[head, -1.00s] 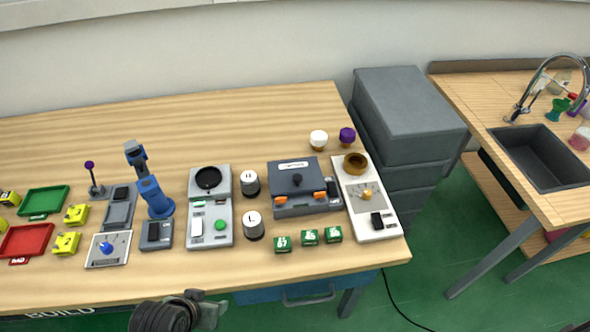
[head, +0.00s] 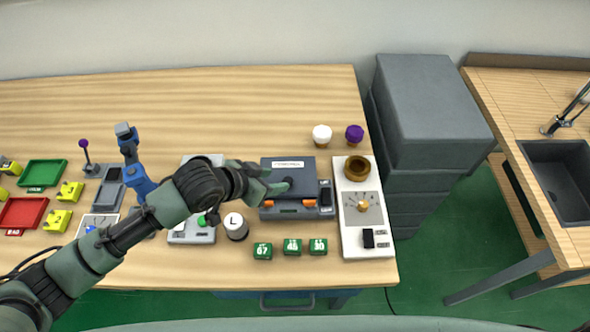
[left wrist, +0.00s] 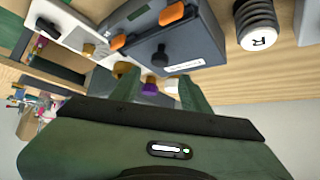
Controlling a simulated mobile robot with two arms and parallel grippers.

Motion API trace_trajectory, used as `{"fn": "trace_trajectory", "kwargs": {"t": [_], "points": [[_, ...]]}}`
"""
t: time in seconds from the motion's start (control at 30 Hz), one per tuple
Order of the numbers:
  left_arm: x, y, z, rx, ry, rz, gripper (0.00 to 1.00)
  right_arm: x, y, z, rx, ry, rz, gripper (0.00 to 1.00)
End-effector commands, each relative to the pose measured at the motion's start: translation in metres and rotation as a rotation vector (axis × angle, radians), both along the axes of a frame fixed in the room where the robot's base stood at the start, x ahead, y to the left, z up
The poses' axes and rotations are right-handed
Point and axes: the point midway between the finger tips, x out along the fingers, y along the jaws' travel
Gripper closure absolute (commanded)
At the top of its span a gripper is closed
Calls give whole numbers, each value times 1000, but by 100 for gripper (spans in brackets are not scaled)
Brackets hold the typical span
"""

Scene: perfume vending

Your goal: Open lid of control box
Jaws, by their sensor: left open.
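The control box (head: 305,171) is dark grey with a white label and orange latches. It stands on the table with its lid down. In the left wrist view the box (left wrist: 185,48) is at the top centre, with a black knob (left wrist: 160,56) on its lid and an orange latch (left wrist: 171,14). My left gripper (head: 272,179) is over the left part of the box in the head view and hides part of the lid and its knob. Its two fingers are apart and empty in the left wrist view (left wrist: 157,80). My right gripper is not in view.
A white panel (head: 351,224) with a brass knob stands right of the box. Green number blocks (head: 292,247) lie in front. White (head: 321,135) and purple (head: 354,134) caps stand behind.

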Motion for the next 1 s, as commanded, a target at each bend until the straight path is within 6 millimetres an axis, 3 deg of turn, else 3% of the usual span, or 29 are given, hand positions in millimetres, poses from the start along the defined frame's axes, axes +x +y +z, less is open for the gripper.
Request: {"fn": "trace_trajectory", "kwargs": {"t": [0.33, 0.5, 0.87, 1.0], "points": [[25, -27, -35, -1, 1, 0, 54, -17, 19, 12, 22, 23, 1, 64], [33, -34, -48, 0, 0, -1, 54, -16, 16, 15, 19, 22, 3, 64], [35, -37, -52, -1, -1, -1, 54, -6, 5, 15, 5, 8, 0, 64], [35, -37, -52, -1, -1, -1, 93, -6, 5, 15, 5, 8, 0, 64]]}}
